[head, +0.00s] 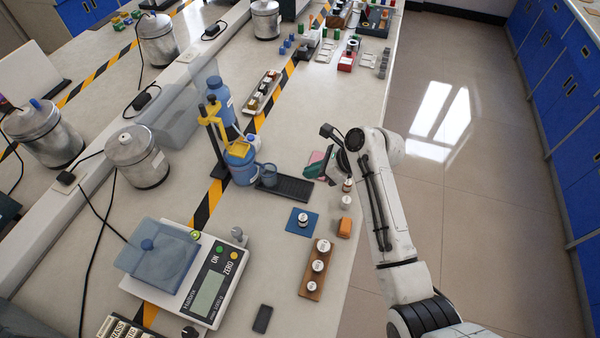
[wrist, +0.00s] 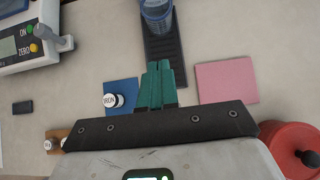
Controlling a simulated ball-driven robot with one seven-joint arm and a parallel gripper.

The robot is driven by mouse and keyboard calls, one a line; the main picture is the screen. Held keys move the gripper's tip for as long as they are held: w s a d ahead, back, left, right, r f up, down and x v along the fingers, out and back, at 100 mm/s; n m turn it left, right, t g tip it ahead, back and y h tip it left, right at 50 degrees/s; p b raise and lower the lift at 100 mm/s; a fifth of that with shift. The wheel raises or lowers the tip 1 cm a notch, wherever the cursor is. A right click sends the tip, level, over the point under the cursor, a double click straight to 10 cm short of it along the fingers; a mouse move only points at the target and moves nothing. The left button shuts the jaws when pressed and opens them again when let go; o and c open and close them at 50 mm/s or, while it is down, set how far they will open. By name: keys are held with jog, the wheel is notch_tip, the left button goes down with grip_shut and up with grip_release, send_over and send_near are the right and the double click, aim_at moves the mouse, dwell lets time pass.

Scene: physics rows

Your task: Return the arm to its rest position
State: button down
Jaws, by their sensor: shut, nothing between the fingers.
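My arm reaches over the bench from the lower right in the head view, with my gripper (head: 318,172) above the bench near the black ribbed tray (head: 290,187). In the wrist view the green fingers of my gripper (wrist: 160,84) are together, with nothing between them. They show in front of the near end of the tray (wrist: 163,50), between a blue mat (wrist: 122,88) and a pink mat (wrist: 227,82). My gripper hides part of the bench below it.
A white bottle marked IRON (wrist: 114,101) stands on the blue mat. A wooden rack (head: 310,285) holds small white-capped bottles. A balance (head: 217,267) stands to the left, and a glass beaker (head: 268,175) is on the tray.

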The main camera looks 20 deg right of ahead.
jog(key=shift+v, duration=2.05)
